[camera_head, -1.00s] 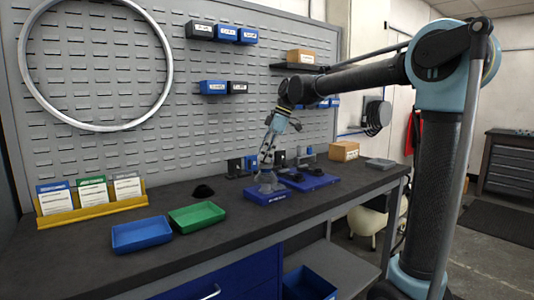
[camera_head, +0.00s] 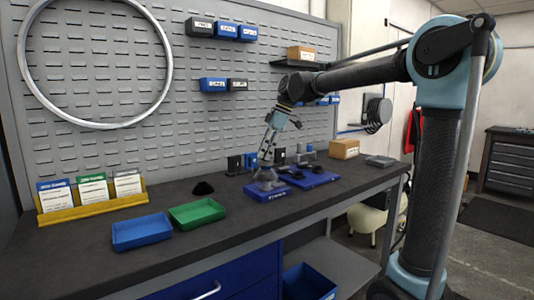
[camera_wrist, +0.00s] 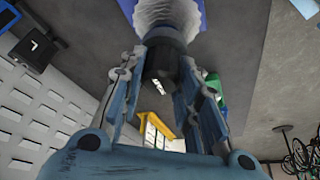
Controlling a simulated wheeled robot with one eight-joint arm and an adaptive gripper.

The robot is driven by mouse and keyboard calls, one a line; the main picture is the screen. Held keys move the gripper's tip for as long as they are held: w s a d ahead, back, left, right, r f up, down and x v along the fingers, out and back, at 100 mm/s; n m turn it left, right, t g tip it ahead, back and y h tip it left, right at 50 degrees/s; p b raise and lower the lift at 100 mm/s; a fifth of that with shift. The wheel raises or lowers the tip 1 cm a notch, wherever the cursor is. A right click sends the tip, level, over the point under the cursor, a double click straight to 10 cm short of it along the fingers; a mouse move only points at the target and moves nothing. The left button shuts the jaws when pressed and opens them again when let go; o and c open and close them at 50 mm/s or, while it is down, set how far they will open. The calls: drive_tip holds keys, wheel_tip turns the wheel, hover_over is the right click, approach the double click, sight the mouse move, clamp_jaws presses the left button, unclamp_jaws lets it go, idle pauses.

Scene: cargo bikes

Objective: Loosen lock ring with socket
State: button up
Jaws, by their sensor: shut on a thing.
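My gripper (camera_head: 264,168) points down over the blue block (camera_head: 266,193) on the bench. In the wrist view its fingers (camera_wrist: 162,62) are shut on a dark, round socket (camera_wrist: 163,57). The socket's far end meets the ribbed, silvery sprocket stack (camera_wrist: 168,14), which stands on the blue block. The same stack shows small and grey under my gripper in the head view (camera_head: 264,184). The lock ring is hidden behind the socket, so I cannot tell how the socket is seated on it.
A second blue block (camera_head: 309,180) with dark parts stands to the right. Several dark and blue holders line the bench behind. A green tray (camera_head: 197,213) and a blue tray (camera_head: 141,232) lie at left, beside a yellow card rack (camera_head: 92,208). The bench front is clear.

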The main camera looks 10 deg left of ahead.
drive_tip(key=shift+f, duration=0.45)
idle(0.6)
drive_tip(key=shift+o, duration=1.1)
clamp_jaws()
drive_tip(key=n, duration=0.2)
drive_tip(key=n+g, duration=0.1)
drive_tip(key=n, duration=0.1)
drive_tip(key=shift+f+g+h, duration=0.1)
drive_tip(key=shift+g+h, duration=0.2)
drive_tip(key=shift+h, duration=0.1)
drive_tip(key=shift+n+g+h, duration=0.3)
drive_tip(key=shift+n, duration=0.9)
